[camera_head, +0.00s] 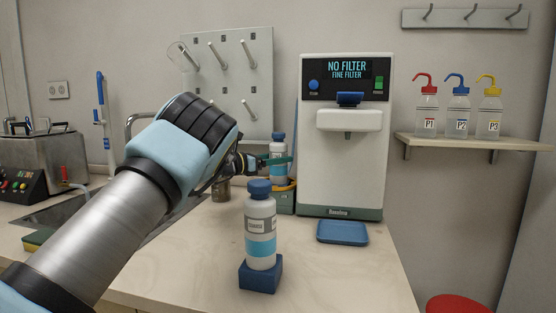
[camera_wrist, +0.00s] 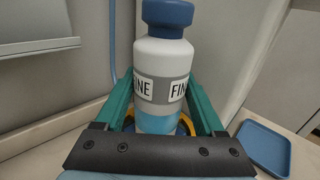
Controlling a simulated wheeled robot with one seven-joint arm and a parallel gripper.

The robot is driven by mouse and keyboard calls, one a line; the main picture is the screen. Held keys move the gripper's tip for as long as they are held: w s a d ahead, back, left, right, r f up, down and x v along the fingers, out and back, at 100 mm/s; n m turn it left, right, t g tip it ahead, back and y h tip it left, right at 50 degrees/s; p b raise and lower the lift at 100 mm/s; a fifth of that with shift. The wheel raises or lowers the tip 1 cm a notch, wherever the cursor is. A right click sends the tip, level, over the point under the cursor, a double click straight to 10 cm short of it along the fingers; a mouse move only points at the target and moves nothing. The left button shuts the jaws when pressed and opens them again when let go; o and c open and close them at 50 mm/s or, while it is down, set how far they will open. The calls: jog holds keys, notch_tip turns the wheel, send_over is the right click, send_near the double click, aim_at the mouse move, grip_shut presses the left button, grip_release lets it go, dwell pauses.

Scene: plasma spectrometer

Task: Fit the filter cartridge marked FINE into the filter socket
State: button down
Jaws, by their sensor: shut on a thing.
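The FINE cartridge (camera_wrist: 162,62) is a white bottle with a blue cap, a grey band and a light-blue lower band. In the wrist view it stands upright between the teal fingers of my gripper (camera_wrist: 160,98), which is shut on it. In the head view the held cartridge (camera_head: 278,146) shows behind the arm, left of the white machine (camera_head: 342,165); its base is partly hidden, so I cannot tell whether it is lifted. The machine's display (camera_head: 347,70) reads "NO FILTER" and "FINE FILTER". A blue fitting (camera_head: 349,99) sits below it, above a white ledge; I cannot tell whether this is the socket.
A similar bottle (camera_head: 261,222) stands in a blue base (camera_head: 260,274) at the front, its label unreadable. A blue tray (camera_head: 342,232) lies before the machine. A pegboard (camera_head: 230,75) hangs behind. The counter's right front is clear.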

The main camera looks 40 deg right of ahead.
jog(key=shift+f+b, duration=0.7)
jog(key=shift+b, duration=0.15)
dwell(0.3)
grip_release()
jog(key=shift+f, duration=0.1)
jog(key=shift+a, duration=0.1)
